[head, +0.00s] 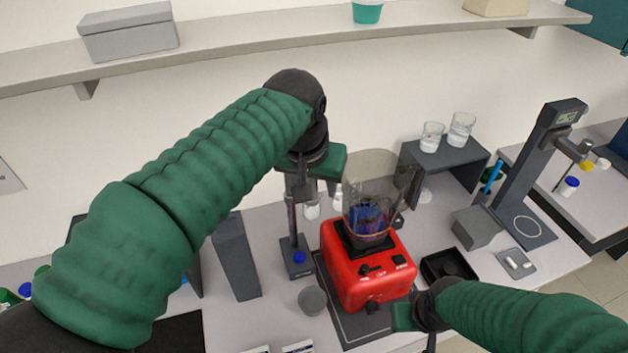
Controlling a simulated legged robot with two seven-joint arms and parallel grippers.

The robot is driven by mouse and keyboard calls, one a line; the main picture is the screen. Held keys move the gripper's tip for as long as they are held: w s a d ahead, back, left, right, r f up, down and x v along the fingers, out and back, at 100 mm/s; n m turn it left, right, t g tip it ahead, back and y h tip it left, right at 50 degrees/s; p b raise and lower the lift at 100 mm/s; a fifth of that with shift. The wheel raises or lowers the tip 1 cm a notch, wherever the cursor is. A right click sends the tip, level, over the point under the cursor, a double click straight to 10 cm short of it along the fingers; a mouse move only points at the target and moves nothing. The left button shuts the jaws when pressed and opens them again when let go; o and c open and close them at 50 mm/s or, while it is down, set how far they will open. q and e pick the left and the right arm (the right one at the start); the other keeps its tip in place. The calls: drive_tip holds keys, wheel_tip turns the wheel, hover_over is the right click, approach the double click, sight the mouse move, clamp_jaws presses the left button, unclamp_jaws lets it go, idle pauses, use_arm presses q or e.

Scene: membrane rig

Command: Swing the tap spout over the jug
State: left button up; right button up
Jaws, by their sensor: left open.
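A clear jug (370,190) with a dark handle stands upright on a red blender-like base (368,268). Blue and dark shapes show in its lower part. A dark upright post (292,215) on a small foot with a blue knob stands just left of it; it may be the tap. Its top, and any spout, is hidden behind my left gripper (312,186), so I cannot tell where the spout points. My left gripper is open, pointing down beside the post, left of the jug; contact is unclear. My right gripper (403,317) is low by the base's front right corner, its jaws unclear.
A grey cup (312,300) stands left of the red base. A black tray (448,267) and a grey block (477,227) lie to the right. Two glasses stand on a dark riser (444,160) behind. A tall stand (536,165) is at right. A wall shelf (260,42) runs above.

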use_arm(q)
drive_tip(key=shift+d, duration=0.2)
drive_tip(key=shift+c, duration=0.7)
drive_tip(key=shift+a, duration=0.65)
drive_tip(key=c, duration=0.5)
drive_tip(key=shift+s+a+r, duration=0.1)
drive_tip(key=shift+a+r, duration=0.05)
drive_tip(key=shift+a, duration=0.5)
clamp_jaws()
drive_tip(key=shift+d, duration=0.85)
drive_tip(key=shift+a, duration=0.35)
use_arm(e)
drive_tip(key=shift+s+a+r, duration=0.1)
drive_tip(key=shift+a, duration=0.2)
